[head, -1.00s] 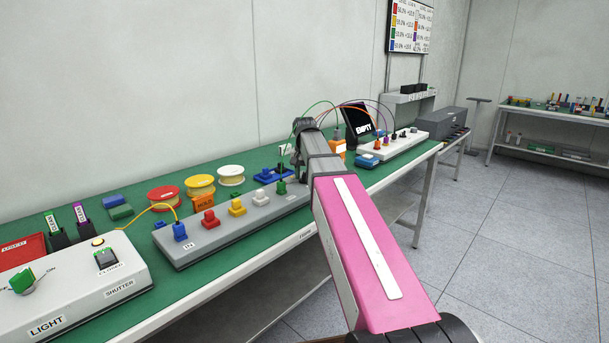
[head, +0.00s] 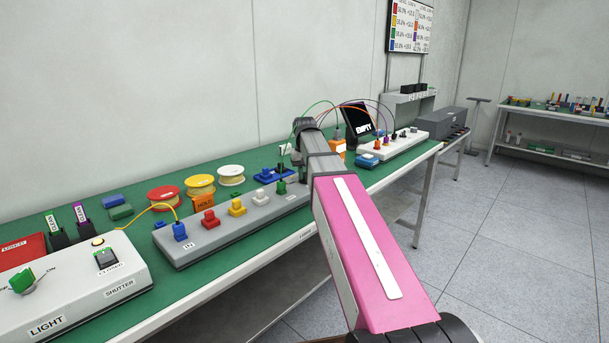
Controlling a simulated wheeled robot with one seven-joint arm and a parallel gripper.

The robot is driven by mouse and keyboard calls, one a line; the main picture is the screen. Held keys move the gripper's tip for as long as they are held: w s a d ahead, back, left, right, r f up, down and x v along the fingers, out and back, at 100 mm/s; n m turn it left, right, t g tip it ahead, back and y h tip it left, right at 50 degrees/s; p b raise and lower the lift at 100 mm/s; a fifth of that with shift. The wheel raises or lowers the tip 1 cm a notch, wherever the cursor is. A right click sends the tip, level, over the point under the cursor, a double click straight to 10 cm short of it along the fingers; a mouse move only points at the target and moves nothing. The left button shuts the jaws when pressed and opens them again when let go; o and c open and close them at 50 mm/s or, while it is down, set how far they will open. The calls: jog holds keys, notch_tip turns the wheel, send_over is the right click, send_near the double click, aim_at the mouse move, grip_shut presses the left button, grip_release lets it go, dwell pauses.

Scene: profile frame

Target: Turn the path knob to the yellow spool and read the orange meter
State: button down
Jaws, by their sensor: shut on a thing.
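The yellow spool (head: 200,182) stands on the green bench between a red spool (head: 164,193) and a white spool (head: 231,173). My gripper (head: 284,159) is at the far end of my pink and grey arm, low over the bench beside a blue base (head: 271,175). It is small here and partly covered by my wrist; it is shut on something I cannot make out. I cannot tell the path knob apart there. An orange device (head: 338,147) with a white patch, perhaps the orange meter, shows just right of my wrist; its reading is not legible.
A long grey panel (head: 220,232) with coloured plugs lies in front of the spools. A LIGHT and SHUTTER box (head: 75,285) is at left, marked CLOSED. A dark EMPTY sign (head: 357,119) and a white cabled panel (head: 400,144) stand right of my wrist. Floor is clear at right.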

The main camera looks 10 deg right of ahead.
aim_at(305, 173)
jog(key=n, duration=0.7)
dwell(0.6)
jog(key=c, duration=1.1)
grip_release()
notch_tip(305, 173, up, 11)
jog(key=shift+f, duration=0.1)
